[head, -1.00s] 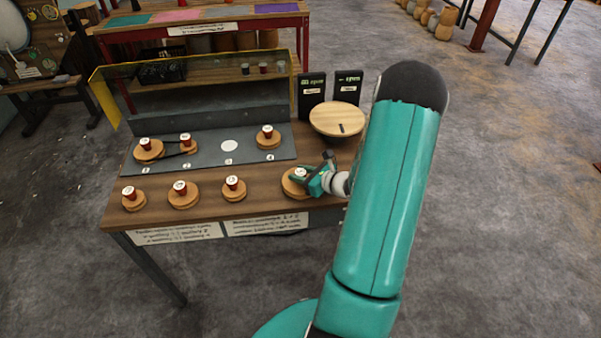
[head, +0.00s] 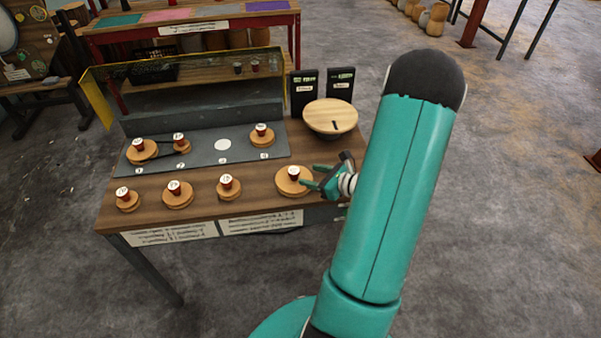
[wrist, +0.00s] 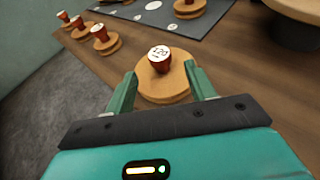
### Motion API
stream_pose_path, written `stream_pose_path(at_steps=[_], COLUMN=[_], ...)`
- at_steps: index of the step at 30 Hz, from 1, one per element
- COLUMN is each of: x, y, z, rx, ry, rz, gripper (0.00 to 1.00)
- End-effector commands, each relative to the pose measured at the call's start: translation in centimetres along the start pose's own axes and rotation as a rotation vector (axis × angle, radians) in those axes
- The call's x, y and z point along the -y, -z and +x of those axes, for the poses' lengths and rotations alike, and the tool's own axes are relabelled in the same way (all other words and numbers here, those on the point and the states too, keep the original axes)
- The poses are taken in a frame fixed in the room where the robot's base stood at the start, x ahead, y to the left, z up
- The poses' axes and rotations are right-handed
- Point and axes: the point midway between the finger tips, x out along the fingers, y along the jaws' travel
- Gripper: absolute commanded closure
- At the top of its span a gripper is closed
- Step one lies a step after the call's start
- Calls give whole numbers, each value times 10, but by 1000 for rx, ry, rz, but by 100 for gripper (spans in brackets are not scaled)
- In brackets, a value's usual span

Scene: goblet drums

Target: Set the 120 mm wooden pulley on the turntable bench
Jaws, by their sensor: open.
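The wooden pulley marked 120 (wrist: 175,91) is a round disc with a red, white-topped knob. It lies on the front right of the wooden bench (head: 255,205) in the head view (head: 291,188). My gripper (head: 309,175) is open at the pulley's right side. In the wrist view my fingers (wrist: 161,72) are spread on either side of the pulley, with the knob between and a little beyond them; I cannot tell whether they touch the disc. The round wooden turntable (head: 318,113), with a dark slot, stands at the bench's back right.
Three smaller knobbed pulleys stand along the front edge, one of them here (head: 178,198). The grey board (head: 205,158) behind holds three more, a belt and a bare white spot (head: 223,144). Two dark boxes (head: 304,88) stand behind the turntable. Bare wood lies between pulley and turntable.

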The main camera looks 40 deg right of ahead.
Motion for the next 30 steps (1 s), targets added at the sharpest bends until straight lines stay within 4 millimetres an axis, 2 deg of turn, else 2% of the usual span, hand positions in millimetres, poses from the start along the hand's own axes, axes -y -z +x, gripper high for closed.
stream_pose_path(at_steps=[3, 7, 14, 17, 20, 25, 30], x=[0, 0, -1, -10, -36, -112, -187], y=[0, 0, -1, -12, -38, -93, -132], z=[-23, -38, -43, -37, -25, -8, -11], rx=[0, -1, 0, -8, -30, -87, -137], ry=[2, 2, -4, -42, -147, -420, -677], rz=[0, -1, -4, -48, -168, -515, -902], gripper=[45, 45, 45, 45, 45, 45, 45])
